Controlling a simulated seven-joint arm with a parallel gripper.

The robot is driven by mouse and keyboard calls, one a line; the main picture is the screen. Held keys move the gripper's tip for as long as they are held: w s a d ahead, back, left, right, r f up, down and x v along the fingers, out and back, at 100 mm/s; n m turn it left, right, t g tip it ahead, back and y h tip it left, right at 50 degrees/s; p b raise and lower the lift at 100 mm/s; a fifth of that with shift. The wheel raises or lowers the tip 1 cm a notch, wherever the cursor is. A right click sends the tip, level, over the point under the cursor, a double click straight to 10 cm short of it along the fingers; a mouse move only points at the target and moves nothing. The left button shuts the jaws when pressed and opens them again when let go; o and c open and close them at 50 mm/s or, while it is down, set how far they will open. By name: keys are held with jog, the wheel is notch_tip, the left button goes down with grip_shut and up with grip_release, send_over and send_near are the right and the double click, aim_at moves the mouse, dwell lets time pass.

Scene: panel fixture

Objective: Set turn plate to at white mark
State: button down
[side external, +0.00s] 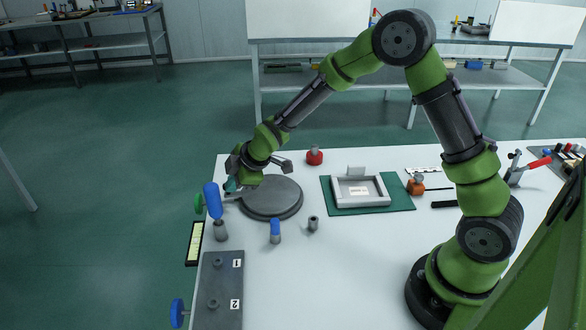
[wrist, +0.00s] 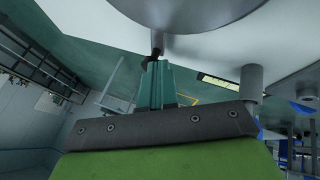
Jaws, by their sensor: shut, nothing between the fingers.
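The turn plate (side external: 272,198) is a dark grey round disc lying flat at the left edge of the white table. It also shows at the top of the wrist view (wrist: 185,12), cut off by the frame. My gripper (side external: 231,185) is at the plate's left rim, low over the table edge. In the wrist view its green fingers (wrist: 154,86) are together with nothing between them. A small dark piece (wrist: 156,53) shows at the fingertips, close to the plate's edge; whether they touch I cannot tell. I cannot make out a white mark on or beside the plate.
A blue-handled post (side external: 214,205) stands close to my gripper, at the plate's front left. A blue-topped peg (side external: 275,231) and a grey cylinder (side external: 313,223) stand in front. A red knob (side external: 315,156) is behind. A grey tray (side external: 361,191) on a green mat lies right.

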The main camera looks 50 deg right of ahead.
jog(key=w+d+m+h, duration=0.1)
jog(key=m, duration=0.1)
jog(key=w+d+m+h, duration=0.1)
jog(key=m, duration=0.1)
jog(key=shift+w, duration=0.2)
jog(key=d+m+h, duration=0.1)
jog(key=m, duration=0.1)
jog(key=w+d+m+h, duration=0.1)
jog(key=d+m, duration=0.1)
jog(key=shift+w+d+g+h, duration=0.2)
jog(key=shift+g+h, duration=0.1)
jog(key=shift+h, duration=0.1)
jog(key=d+m+h, duration=0.1)
jog(key=m, duration=0.1)
jog(key=d+m+g, duration=0.1)
jog(key=d+m, duration=0.1)
jog(key=shift+w+h, duration=0.1)
jog(key=shift+h, duration=0.3)
jog(key=d+m+g, duration=0.1)
jog(key=m, duration=0.1)
jog(key=d+m+g+h, duration=0.1)
jog(key=shift+s+d+f+m, duration=0.1)
jog(key=shift+s+d+m, duration=0.25)
jog(key=shift+m, duration=0.05)
jog(key=shift+s+d, duration=0.25)
jog(key=shift+d, duration=0.45)
